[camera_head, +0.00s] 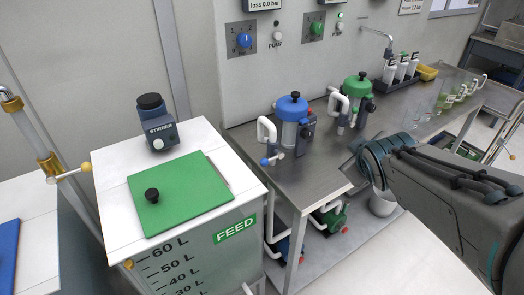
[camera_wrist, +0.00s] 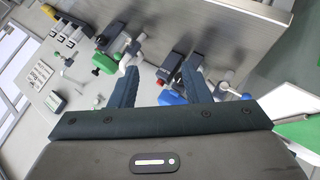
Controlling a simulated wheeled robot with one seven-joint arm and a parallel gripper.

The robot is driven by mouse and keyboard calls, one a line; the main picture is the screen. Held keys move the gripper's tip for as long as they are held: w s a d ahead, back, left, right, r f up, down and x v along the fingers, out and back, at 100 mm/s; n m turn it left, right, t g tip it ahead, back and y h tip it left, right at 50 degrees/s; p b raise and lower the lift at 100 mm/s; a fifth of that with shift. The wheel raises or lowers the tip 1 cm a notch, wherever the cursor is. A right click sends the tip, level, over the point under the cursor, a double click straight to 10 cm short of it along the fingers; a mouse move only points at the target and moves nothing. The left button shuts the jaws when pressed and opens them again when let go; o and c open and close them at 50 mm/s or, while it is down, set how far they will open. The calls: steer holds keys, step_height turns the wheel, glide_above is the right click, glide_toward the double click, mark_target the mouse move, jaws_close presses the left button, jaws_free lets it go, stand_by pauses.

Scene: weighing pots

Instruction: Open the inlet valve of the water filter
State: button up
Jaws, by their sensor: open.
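A filter with a blue lid (camera_head: 292,107) and clear body stands on the steel bench; it is likely the water filter, but no label on it is readable. A small valve with a blue knob (camera_head: 264,162) and white lever sits low at its left, below a white pipe loop (camera_head: 266,130). In the wrist view the blue lid (camera_wrist: 172,97) shows between my fingers, and a blue knob (camera_wrist: 246,97) lies to the right of them. My gripper (camera_wrist: 160,75) is open and empty, apart from the valve. In the head view my wrist hides its fingers.
A green-lidded filter (camera_head: 358,84) stands behind the blue one. Bottles in a rack (camera_head: 400,70) and glassware (camera_head: 450,92) are further back. A FEED tank (camera_head: 200,240) with a green lid plate (camera_head: 180,192) stands at left. The bench front (camera_head: 320,180) is clear.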

steer(key=w+f+n+t+y+b, duration=0.1)
steer(key=w+f+n+t+b, duration=0.2)
steer(key=w+n+b, duration=0.2)
steer(key=n+g+y+b, duration=0.1)
steer(key=n+y+b, duration=1.45)
steer(key=n, duration=0.65)
glide_toward(267, 164)
steer(key=shift+g+h, duration=0.3)
steer(key=shift+h, duration=0.05)
steer(key=b+x, duration=0.1)
steer(key=x, duration=0.7)
steer(key=b+x, duration=0.1)
steer(key=x, duration=0.4)
steer(key=shift+r+b, duration=0.35)
steer(key=shift+d, duration=0.1)
jaws_close()
